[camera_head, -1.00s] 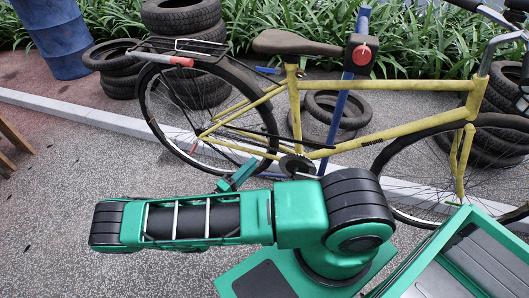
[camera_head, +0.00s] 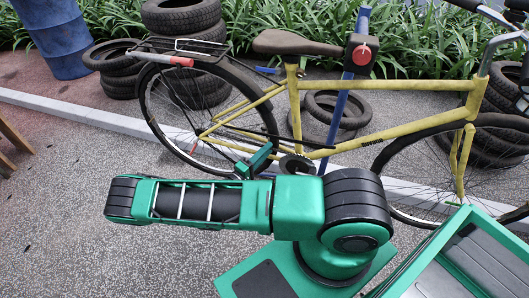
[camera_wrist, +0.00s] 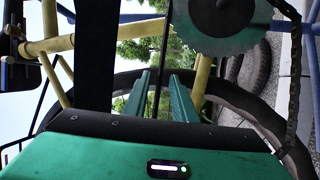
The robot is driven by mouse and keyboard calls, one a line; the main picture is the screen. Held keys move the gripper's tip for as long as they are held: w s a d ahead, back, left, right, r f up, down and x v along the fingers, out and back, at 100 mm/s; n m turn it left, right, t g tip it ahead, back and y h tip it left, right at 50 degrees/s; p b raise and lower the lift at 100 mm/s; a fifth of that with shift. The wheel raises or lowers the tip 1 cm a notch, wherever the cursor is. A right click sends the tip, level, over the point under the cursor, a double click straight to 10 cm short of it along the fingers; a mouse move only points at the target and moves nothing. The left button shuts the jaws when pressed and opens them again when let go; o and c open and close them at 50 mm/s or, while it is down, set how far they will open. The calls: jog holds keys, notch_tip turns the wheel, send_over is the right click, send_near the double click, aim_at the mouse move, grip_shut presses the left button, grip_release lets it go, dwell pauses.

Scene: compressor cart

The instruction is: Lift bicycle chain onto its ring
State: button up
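The bicycle's toothed ring (camera_wrist: 228,24) is a grey-green disc at the top of the wrist view. In the head view it is a dark disc (camera_head: 297,163) low on the yellow frame. The dark bicycle chain (camera_wrist: 295,68) hangs loosely at the right of the wrist view, outside the ring's edge. Whether its upper end touches the ring is unclear. My gripper (camera_wrist: 160,75) has its two green fingers apart, with no chain between them, below and left of the ring in the wrist view. In the head view it (camera_head: 262,154) is just left of the ring.
The yellow bicycle (camera_head: 375,84) stands held at a blue post (camera_head: 334,118) with a red-knobbed clamp (camera_head: 362,54). The rear wheel (camera_head: 148,115) is left of my gripper. A wide black bar (camera_wrist: 96,60) fills the wrist view's upper left. Tyres (camera_head: 181,17) are stacked behind.

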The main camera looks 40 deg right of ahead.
grip_shut()
jog(key=shift+f, duration=0.1)
dwell(1.1)
